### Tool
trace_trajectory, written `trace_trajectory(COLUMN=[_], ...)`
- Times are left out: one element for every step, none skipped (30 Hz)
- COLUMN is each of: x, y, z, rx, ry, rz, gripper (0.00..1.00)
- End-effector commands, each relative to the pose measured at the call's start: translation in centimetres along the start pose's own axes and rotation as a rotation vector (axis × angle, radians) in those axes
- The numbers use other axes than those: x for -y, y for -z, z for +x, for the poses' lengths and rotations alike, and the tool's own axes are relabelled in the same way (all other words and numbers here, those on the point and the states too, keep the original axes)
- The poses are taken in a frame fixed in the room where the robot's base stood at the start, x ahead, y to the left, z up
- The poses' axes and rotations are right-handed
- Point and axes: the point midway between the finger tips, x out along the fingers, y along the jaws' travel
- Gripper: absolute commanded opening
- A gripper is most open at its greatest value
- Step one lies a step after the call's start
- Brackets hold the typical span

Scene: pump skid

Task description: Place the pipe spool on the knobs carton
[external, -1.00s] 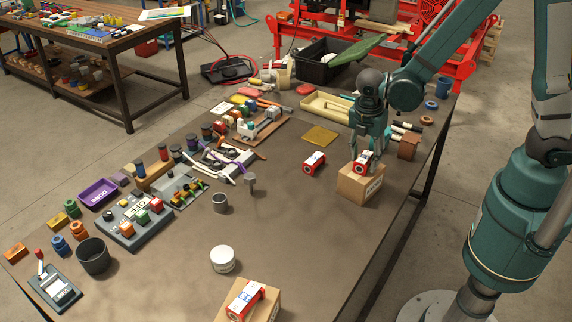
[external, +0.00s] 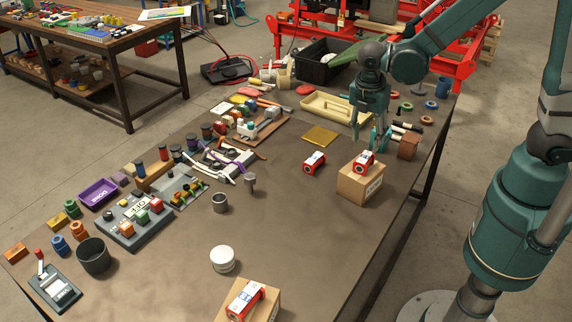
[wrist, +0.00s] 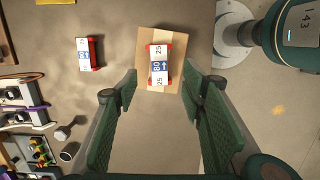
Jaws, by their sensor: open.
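A red-and-white pipe spool (external: 364,163) lies on top of a small cardboard carton (external: 361,186) at the right of the table; in the wrist view the spool (wrist: 159,65) lies on the carton (wrist: 183,40). The print on the carton's side is too small to read. A similar spool (external: 314,163) lies on the bare table to its left, and another (external: 245,299) lies on a carton (external: 267,304) at the front edge. My gripper (external: 367,138) is open and empty, above and apart from the right carton's spool. Its fingers (wrist: 160,90) also show in the wrist view.
A brown block (external: 408,146) and dark-handled tools stand right of and behind the right carton. A cream tray (external: 337,106) and a gold plate (external: 320,136) lie behind. A white round tub (external: 223,259) stands nearer the front; the table's middle is mostly clear.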

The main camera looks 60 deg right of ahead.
Motion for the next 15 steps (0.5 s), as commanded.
trace_trajectory(x=[0.0,0.0,0.0,0.0,0.0,0.0,0.0,0.0,0.0,0.0,0.0,0.0,0.0,0.0,0.0], y=[0.0,0.0,0.0,0.0,0.0,0.0,0.0,0.0,0.0,0.0,0.0,0.0,0.0,0.0,0.0], z=[-0.6,-1.0,-1.4,-1.6,-1.9,-2.2,-2.5,-2.6,-2.8,-3.0,-3.1,-3.2,-3.2,-3.3,-3.3], rx=[0.000,0.000,0.000,0.000,0.000,0.000,0.000,0.000,0.000,0.000,0.000,0.000,0.000,0.000,0.000], ry=[0.000,0.000,0.000,0.000,0.000,0.000,0.000,0.000,0.000,0.000,0.000,0.000,0.000,0.000,0.000], rz=[0.000,-0.001,-0.001,-0.001,-0.001,-0.001,-0.001,-0.001,-0.001,-0.001,-0.001,-0.001,-0.001,-0.001,-0.001], gripper=[0.41,0.41,0.41,0.41,0.41,0.41,0.41,0.41,0.41,0.41,0.41,0.41,0.41,0.41,0.41])
